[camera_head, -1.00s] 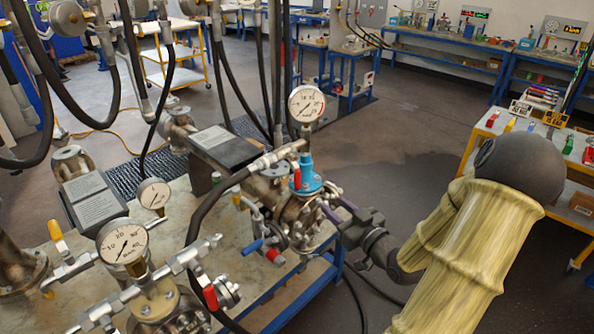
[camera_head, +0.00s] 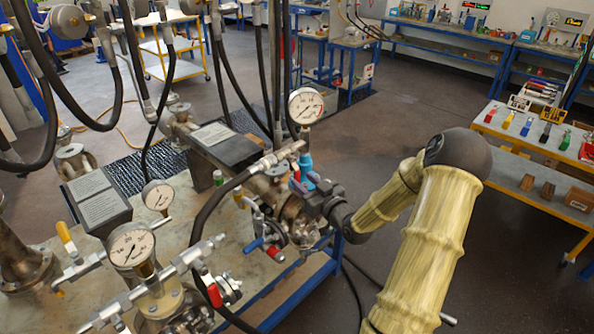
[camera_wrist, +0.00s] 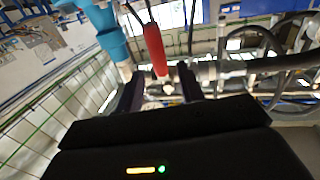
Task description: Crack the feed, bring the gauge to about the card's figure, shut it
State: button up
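The tall gauge (camera_head: 306,105), with a white dial and a red mark at its right, stands above the rear vessel's pipework; its reading is too small to tell. Below it are a blue fitting (camera_head: 304,164) and a red lever (camera_head: 295,186). My gripper (camera_head: 314,196) is at this fitting from the right and partly hides it. In the wrist view, the red lever (camera_wrist: 155,50) hangs between my two spread fingers (camera_wrist: 160,90), with gaps on both sides. The blue fitting (camera_wrist: 110,38) is to its left. Printed plates lie on the vessels (camera_head: 212,135), (camera_head: 101,208); their text is unreadable.
A second red lever (camera_head: 214,295), a blue handle (camera_head: 253,246) and a black hose (camera_head: 205,215) are near. A cart with coloured items (camera_head: 525,150) stands right. Open floor lies between.

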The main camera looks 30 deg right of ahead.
aim_at(299, 177)
jog(key=w, duration=0.3)
jog(key=w+p, duration=0.1)
jog(key=shift+w+a, duration=0.25)
jog(key=shift+a, duration=0.1)
grip_shut()
